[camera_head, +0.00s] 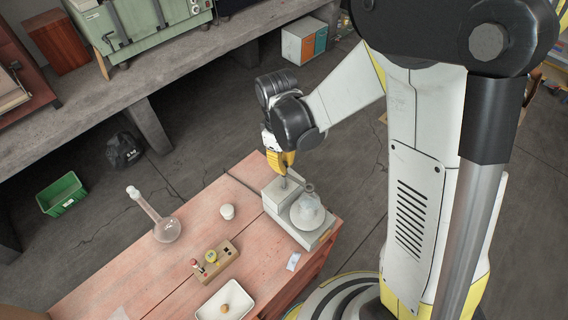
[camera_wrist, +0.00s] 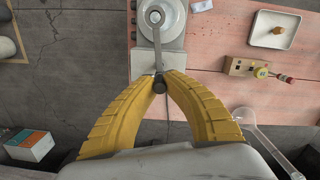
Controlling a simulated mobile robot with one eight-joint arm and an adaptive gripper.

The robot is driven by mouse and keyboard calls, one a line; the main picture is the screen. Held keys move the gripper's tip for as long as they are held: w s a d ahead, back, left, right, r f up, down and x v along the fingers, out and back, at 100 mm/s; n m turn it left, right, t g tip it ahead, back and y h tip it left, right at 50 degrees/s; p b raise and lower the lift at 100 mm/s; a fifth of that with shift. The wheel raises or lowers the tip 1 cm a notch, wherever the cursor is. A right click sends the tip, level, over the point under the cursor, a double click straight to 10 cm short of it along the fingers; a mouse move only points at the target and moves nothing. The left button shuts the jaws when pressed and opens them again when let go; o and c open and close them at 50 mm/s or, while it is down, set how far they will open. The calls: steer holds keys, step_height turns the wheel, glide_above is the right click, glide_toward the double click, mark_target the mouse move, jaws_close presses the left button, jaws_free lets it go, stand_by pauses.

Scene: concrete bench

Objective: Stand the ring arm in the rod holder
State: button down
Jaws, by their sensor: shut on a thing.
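My gripper (camera_head: 284,169) is over the grey block at the back of a pale apparatus on the bench; its yellow fingers (camera_wrist: 159,80) meet on a dark upright end of the ring arm (camera_wrist: 158,87). A thin grey bar runs from there to a small ring above the round plate. In the head view a short grey rod (camera_head: 283,182) shows below the fingertips, over the grey block (camera_head: 272,195), which looks like the rod holder. I cannot tell whether the rod's foot is inside it.
A paper slip (camera_head: 293,261) lies near the apparatus. Bench surface between them is clear.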

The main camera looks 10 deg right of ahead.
steer(key=shift+f+b, duration=0.85)
steer(key=shift+f, duration=0.1)
steer(key=c, duration=1)
jaws_free()
steer(key=shift+r, duration=0.1)
steer(key=shift+r+p, duration=2.25)
steer(key=shift+r, duration=1.25)
